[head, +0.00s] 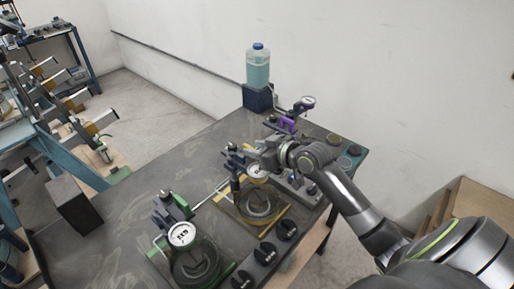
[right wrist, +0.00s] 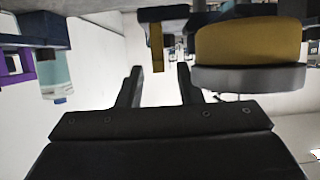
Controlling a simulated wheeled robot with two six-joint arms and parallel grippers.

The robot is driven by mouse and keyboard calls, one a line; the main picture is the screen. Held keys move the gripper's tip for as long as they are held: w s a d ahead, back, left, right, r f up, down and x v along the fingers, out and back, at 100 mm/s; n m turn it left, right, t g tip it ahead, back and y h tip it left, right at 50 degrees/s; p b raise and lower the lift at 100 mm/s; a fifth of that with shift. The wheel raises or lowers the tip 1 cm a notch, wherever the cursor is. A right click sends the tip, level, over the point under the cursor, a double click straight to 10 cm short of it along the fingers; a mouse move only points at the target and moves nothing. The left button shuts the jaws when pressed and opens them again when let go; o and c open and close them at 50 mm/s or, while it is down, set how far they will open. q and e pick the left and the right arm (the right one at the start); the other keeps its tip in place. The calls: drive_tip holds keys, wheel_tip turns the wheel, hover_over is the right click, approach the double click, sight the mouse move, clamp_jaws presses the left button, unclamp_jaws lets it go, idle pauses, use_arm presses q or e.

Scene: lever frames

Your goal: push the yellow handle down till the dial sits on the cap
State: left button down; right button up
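The yellow lever frame stands mid-table, with its white-faced dial (head: 257,171) raised above a round part on a yellow base (head: 284,212). I cannot make out the cap clearly. My right gripper (head: 258,150) is just above and behind the dial in the head view and hides part of the lever. In the right wrist view its two fingers (right wrist: 160,72) are apart with nothing between them. A narrow yellow piece (right wrist: 158,50), perhaps the handle, shows beyond the fingertips. A large yellow and grey round body (right wrist: 248,45) is close beside the right-hand finger. My left gripper is not in view.
A green lever frame with a dial (head: 182,234) stands at the near left, a purple one (head: 288,124) at the back. Black knobbed blocks (head: 265,253) line the right edge.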

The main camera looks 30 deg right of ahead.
clamp_jaws()
wheel_tip(320, 180, down, 5)
drive_tip(key=b, duration=0.3)
drive_tip(key=shift+s+b, duration=0.1)
drive_tip(key=shift+b, duration=0.25)
drive_tip(key=shift+c, duration=1.3)
unclamp_jaws()
drive_tip(key=shift+f, duration=0.1)
drive_tip(key=shift+o, duration=1.3)
